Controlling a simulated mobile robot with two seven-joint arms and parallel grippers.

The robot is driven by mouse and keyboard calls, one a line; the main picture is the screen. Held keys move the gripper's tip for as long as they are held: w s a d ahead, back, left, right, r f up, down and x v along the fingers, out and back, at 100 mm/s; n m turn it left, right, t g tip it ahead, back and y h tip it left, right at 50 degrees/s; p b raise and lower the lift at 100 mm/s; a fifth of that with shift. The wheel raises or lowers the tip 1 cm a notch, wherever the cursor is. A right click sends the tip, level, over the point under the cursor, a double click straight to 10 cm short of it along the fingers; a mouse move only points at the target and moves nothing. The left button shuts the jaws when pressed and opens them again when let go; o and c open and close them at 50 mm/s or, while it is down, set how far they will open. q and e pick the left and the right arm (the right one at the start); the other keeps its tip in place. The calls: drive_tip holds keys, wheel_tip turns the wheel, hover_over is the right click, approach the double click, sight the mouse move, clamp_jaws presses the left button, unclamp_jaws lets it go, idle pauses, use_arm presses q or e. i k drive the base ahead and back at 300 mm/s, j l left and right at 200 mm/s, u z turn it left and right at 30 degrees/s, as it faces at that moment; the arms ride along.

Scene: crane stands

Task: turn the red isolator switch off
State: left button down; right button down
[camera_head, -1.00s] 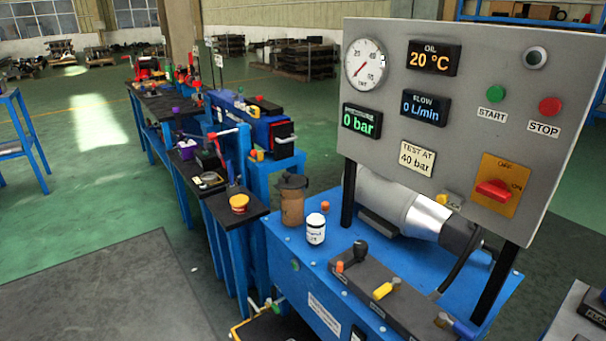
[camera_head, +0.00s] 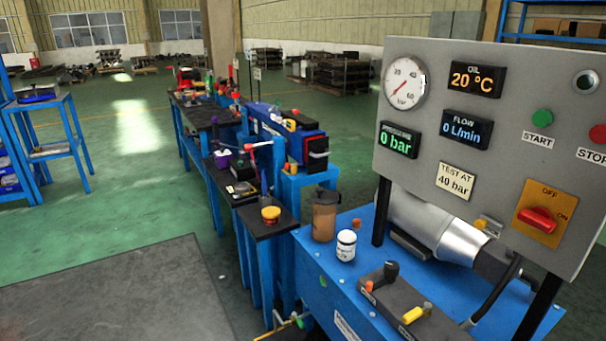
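The red isolator switch (camera_head: 538,220) is a red rotary handle on a yellow plate (camera_head: 553,198) at the lower right of the grey control panel (camera_head: 440,110). The plate reads OFF at the top and ON at the right. The handle lies roughly sideways, its end toward the ON mark. The panel displays read 20 °C, 0 L/min and 0 bar. Neither of my grippers is in view.
The panel stands on a blue bench (camera_head: 335,285) with a motor, a lever block (camera_head: 400,305), a brown bottle (camera_head: 325,215) and a white jar (camera_head: 346,245). A green START button (camera_head: 542,118) and a red STOP button (camera_head: 598,134) sit above the switch. Open floor lies left.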

sight(539, 218)
drive_tip(key=k+j+z, duration=0.1)
drive_tip(key=z, duration=0.2)
drive_tip(key=k+j+z, duration=0.1)
drive_tip(key=z, duration=0.2)
drive_tip(key=i+z, duration=0.1)
drive_tip(key=z, duration=0.25)
drive_tip(key=i+z, duration=0.15)
drive_tip(key=z, duration=0.25)
